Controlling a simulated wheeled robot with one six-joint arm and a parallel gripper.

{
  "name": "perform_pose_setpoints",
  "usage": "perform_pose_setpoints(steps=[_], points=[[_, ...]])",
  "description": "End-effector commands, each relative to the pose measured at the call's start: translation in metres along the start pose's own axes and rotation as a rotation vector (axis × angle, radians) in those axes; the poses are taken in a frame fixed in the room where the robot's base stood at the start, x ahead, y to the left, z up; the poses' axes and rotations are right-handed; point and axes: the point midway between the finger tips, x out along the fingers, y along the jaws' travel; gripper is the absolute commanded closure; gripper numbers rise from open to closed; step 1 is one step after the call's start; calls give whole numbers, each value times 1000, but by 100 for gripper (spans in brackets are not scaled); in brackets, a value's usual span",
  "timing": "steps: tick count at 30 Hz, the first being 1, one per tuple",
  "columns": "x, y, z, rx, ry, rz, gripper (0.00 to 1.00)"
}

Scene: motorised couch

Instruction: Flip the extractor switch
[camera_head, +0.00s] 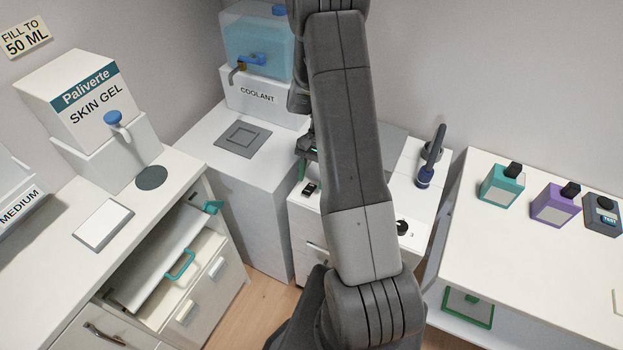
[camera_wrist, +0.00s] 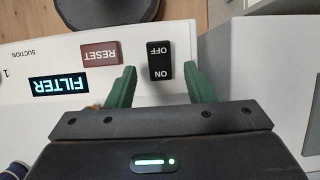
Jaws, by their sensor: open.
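The extractor switch is a black rocker marked ON and OFF (camera_wrist: 160,60) on a white panel, in the upper middle of the wrist view. In the head view it is the small black piece (camera_head: 309,188) at the left of the white cabinet top. My gripper (camera_wrist: 160,72) is open and empty, its green fingers on either side of the switch in the picture. I cannot tell whether they touch it or hover above it. In the head view my gripper (camera_head: 306,148) is mostly hidden behind my arm.
A red RESET button (camera_wrist: 101,53) and a lit FILTER display (camera_wrist: 62,84) sit beside the switch. A black knob (camera_head: 402,227) is at the panel's right. A dark blue upright tool (camera_head: 430,165) stands behind. The coolant tank (camera_head: 262,90) is at left.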

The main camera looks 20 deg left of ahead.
Motion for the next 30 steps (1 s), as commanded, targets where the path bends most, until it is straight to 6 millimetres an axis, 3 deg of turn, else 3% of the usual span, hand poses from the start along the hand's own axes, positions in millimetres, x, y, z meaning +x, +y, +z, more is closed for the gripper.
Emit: perform_pose_setpoints(steps=[6,14,21,30], points=[[16,0,0,-1,1,0,53],[17,0,0,-1,1,0,53],[17,0,0,-1,1,0,96],[20,0,2,-3,80,2,97]])
